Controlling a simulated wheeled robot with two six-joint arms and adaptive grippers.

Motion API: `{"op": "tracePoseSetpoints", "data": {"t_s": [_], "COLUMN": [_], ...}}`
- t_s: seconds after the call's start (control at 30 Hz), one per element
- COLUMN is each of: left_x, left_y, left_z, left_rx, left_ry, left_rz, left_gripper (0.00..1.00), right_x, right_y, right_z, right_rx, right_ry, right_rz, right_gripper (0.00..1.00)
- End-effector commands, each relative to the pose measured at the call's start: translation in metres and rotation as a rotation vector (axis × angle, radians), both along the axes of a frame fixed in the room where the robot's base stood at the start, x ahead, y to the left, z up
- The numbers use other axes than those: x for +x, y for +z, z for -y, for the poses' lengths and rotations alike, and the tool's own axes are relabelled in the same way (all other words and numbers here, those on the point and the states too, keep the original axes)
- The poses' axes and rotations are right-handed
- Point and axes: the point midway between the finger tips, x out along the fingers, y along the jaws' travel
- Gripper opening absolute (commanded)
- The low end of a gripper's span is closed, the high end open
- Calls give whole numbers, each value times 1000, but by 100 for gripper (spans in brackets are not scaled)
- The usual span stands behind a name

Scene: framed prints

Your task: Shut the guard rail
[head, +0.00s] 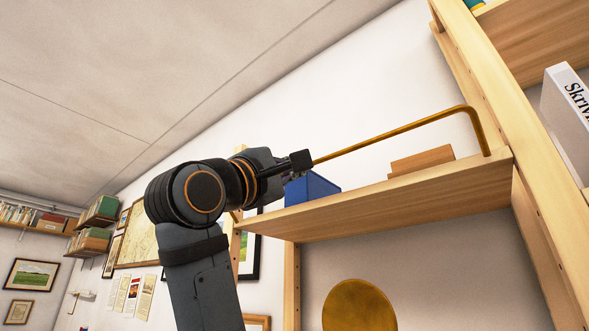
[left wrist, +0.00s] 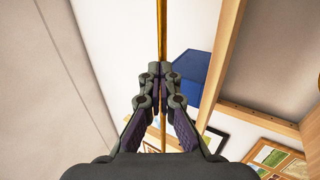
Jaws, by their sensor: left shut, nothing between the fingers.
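The guard rail is a thin golden rod (head: 395,132) standing above the wooden shelf (head: 390,203) in the head view. Its right end bends down to the shelf near the upright. Its left part passes behind my left gripper (head: 301,160) and is hidden there. The gripper is shut, with its fingertips at the rail. In the left wrist view the rail (left wrist: 162,25) runs top to bottom, and the shut fingertips of my left gripper (left wrist: 160,72) cover part of it. Whether they touch it I cannot tell. My right gripper is not in view.
A blue box (head: 312,188) and a wooden block (head: 421,161) sit on the shelf. A wooden upright (head: 490,95) and a white book (head: 568,120) stand at the right. A round golden object (head: 358,306) is below the shelf. Framed prints hang at the left.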

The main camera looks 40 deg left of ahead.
Motion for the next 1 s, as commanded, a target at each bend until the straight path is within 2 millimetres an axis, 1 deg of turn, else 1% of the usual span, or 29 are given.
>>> {"op": "tracePoseSetpoints", "data": {"t_s": [0.1, 0.43, 0.7, 1.0], "left_x": [6, 24, 38, 48], "left_y": [10, 30, 40, 45], "left_z": [1, 2, 3, 3], "left_rx": [-1, -1, -2, -2], "left_ry": [-1, -1, 0, 0], "left_rz": [3, 6, 6, 7], "left_gripper": [0, 0, 0, 0], "right_x": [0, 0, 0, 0], "right_y": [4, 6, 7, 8], "right_z": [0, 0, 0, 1], "right_rx": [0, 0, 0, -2], "right_ry": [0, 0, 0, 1], "right_rz": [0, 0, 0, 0], "right_gripper": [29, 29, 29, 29]}}
